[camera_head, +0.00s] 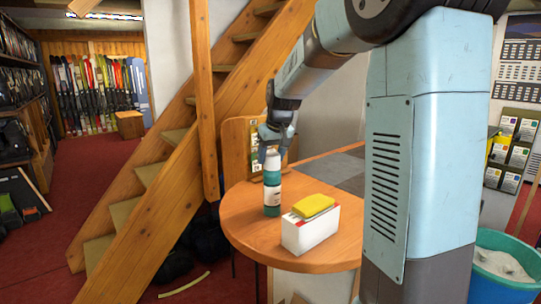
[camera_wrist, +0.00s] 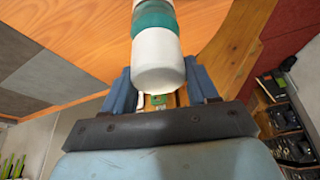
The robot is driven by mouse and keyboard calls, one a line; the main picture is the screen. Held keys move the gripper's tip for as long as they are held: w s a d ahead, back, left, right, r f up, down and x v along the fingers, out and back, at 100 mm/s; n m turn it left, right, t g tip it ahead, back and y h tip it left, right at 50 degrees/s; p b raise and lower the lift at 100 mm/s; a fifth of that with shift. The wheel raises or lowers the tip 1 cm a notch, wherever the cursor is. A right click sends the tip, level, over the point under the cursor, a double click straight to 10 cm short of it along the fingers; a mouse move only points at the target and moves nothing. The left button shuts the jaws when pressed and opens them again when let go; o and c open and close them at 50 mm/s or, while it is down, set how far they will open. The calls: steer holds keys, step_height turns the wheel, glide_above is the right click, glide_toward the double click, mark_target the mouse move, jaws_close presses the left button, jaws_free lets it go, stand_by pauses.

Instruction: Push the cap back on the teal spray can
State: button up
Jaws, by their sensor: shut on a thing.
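The teal spray can (camera_head: 272,190) stands upright near the left edge of the round wooden table, with a pale label on its side. Its white cap (camera_head: 272,160) is at the top, in line with the can, and I see no clear gap between them. My gripper (camera_head: 272,147) reaches down from above and is shut on the cap. In the wrist view the white cap (camera_wrist: 158,62) sits between the blue fingers (camera_wrist: 160,78), against the teal of the can (camera_wrist: 155,16). I cannot tell whether the cap is fully seated.
A white box (camera_head: 311,232) with a yellow sponge-like block (camera_head: 314,204) on it stands right of and in front of the can. The wooden table (camera_head: 244,214) is clear left of the can. Wooden stairs (camera_head: 150,190) rise behind. A teal bucket (camera_head: 500,280) stands at lower right.

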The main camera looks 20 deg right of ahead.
steer(key=o, duration=1.4)
steer(key=shift+r, duration=3.5)
jaws_close()
steer(key=shift+f, duration=1.95)
steer(key=shift+r, duration=0.1)
